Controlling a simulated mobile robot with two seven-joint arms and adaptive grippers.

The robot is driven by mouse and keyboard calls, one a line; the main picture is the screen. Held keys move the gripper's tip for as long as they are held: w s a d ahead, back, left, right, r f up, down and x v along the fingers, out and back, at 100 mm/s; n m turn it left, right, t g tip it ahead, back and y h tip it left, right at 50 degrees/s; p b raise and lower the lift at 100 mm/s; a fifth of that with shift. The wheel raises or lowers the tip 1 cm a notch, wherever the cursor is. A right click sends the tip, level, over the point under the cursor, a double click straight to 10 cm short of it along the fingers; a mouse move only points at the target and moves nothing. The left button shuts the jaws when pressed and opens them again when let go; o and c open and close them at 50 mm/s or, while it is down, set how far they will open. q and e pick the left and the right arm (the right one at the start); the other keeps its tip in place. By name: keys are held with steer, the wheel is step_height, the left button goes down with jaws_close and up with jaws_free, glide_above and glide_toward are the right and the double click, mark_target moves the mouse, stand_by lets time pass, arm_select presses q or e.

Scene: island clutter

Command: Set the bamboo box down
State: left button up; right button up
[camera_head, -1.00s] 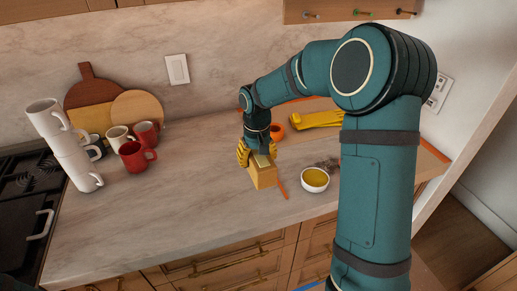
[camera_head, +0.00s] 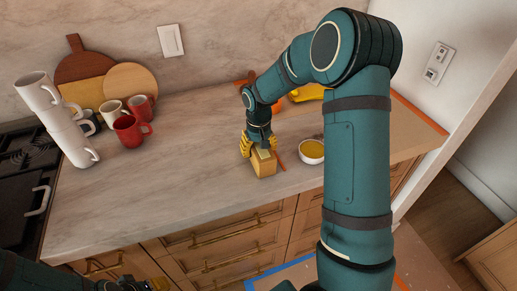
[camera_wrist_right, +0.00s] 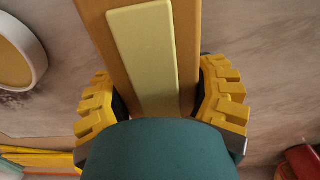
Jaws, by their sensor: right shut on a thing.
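The bamboo box (camera_head: 264,165) is a small tan block with a paler top panel, close to the front part of the counter. My right gripper (camera_head: 260,146) is shut on it from above, with yellow fingers on both sides. The right wrist view shows the box (camera_wrist_right: 185,25) between the two fingers (camera_wrist_right: 160,100). Whether its underside touches the counter (camera_head: 190,180) I cannot tell. My left gripper (camera_head: 158,284) shows only partly at the bottom edge, below the counter front; its fingers are not clear.
Red mugs (camera_head: 130,131), stacked white mugs (camera_head: 66,125) and round boards (camera_head: 130,85) stand at the left. The counter left of the box is clear.

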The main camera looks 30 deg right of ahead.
steer(key=shift+f, duration=0.1)
steer(key=o, duration=1.4)
steer(key=shift+r, duration=0.5)
step_height(320, 180, up, 11)
steer(key=shift+r+p, duration=0.2)
steer(key=shift+p, duration=0.55)
steer(key=shift+s+f, duration=0.1)
